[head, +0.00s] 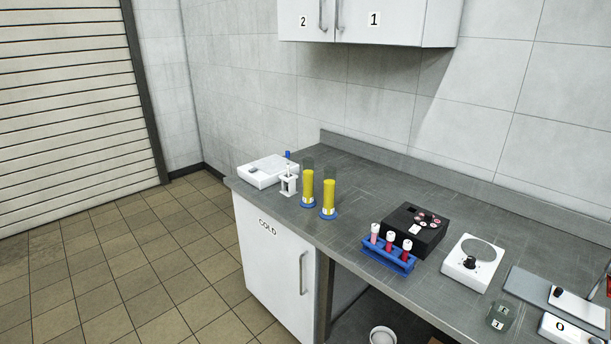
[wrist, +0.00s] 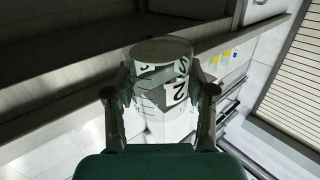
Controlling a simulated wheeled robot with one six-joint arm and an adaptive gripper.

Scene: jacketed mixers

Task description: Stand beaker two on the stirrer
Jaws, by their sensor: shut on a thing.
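My gripper (wrist: 160,80) is shut on a clear glass beaker (wrist: 158,105) in the wrist view, with one finger on each side of it. A white label on the beaker reads 2, so this is beaker two. The stirrer (head: 472,262), a white box with a round grey plate and a dark knob, stands on the bench right of centre in the head view. Its plate is bare. The head view does not show my gripper or beaker two. Another glass beaker (head: 501,316) with white labels stands in front of the stirrer, to its right.
Two yellow cylinders (head: 328,196) and a white device (head: 267,171) stand farther left. A grey slab (head: 527,288) and a white box (head: 566,328) crowd the right.

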